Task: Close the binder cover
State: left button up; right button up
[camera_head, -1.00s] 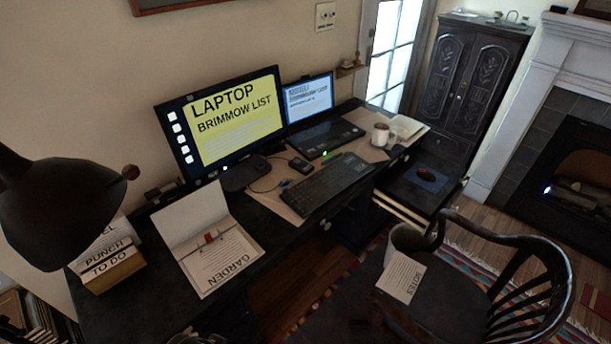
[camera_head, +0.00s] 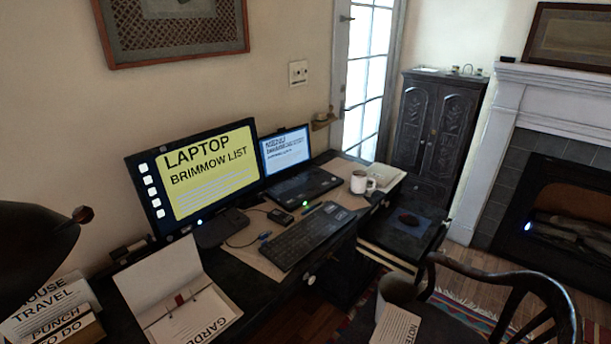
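An open white binder (camera_head: 186,318) lies on the dark desk at the lower left. Its cover (camera_head: 158,279) is raised and leans back toward the wall, tilted rather than flat. A page with large letters beginning "GARDE" lies in it, cut off by the bottom edge, and a small red piece shows near the hinge. Neither of my grippers is in the picture.
A dark lamp head (camera_head: 35,245) hangs at the left, over books (camera_head: 55,316) labelled TRAVEL, PUNCH and TO DO. A monitor (camera_head: 195,175), keyboard (camera_head: 308,235), laptop (camera_head: 303,188) and white mug (camera_head: 360,182) stand behind and right. A wooden chair (camera_head: 500,275) is at the lower right.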

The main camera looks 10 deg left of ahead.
aim_at(153, 283)
jog(key=u, duration=1.95)
